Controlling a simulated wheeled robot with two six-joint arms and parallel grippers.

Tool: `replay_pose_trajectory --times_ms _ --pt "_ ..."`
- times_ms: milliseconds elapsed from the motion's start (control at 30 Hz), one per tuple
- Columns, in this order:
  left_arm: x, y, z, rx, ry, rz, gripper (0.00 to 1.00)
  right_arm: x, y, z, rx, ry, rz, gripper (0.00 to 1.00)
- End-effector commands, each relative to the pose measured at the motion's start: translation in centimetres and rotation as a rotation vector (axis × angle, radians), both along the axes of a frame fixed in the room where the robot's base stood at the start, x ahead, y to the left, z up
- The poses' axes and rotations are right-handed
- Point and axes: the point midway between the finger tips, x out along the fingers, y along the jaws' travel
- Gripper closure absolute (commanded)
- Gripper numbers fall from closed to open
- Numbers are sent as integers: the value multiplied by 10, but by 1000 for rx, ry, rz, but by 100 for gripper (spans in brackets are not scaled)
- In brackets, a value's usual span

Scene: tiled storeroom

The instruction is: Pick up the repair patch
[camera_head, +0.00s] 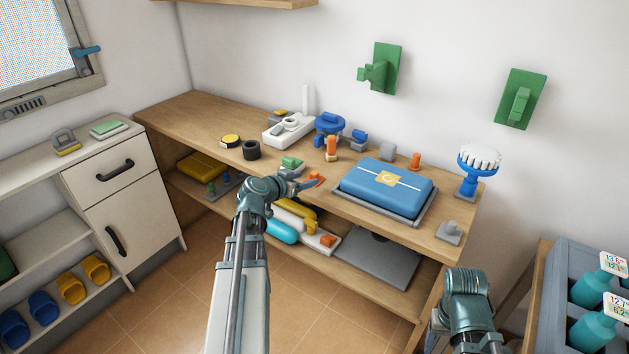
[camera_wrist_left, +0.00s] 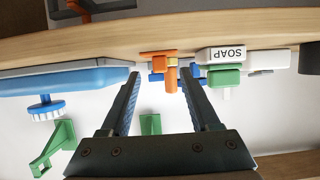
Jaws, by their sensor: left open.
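A small flat orange piece (camera_head: 317,178), which I take to be the repair patch, lies at the front edge of the wooden workbench (camera_head: 215,118). The wrist view also shows the orange piece (camera_wrist_left: 158,53), ahead of the gap between my fingers. My left gripper (camera_head: 303,184) is at the bench's front edge, close to the piece; its fingers (camera_wrist_left: 160,76) are apart with nothing between them. Part of the piece is hidden by the gripper in the head view. My right gripper is out of view; only part of that arm shows at the lower right.
A blue case (camera_head: 365,182) on a grey tray stands to the right, bearing a yellow square. An orange-topped item (camera_head: 331,149) stands behind. A lower shelf (camera_head: 325,253) holds bottles beneath the bench.

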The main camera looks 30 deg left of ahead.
Motion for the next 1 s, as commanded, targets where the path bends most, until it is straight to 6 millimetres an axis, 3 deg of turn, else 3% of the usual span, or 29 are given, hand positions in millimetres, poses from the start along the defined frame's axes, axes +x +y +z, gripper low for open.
replay_pose_trajectory --times_ms 167,500,767,1000 --pt "5 0 -1 0 0 0 38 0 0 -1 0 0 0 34" --pt "49 -3 -13 0 0 -1 38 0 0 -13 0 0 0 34" --pt "50 -4 -13 -1 0 0 38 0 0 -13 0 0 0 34" --pt "50 -4 -13 0 0 0 81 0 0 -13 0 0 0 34"
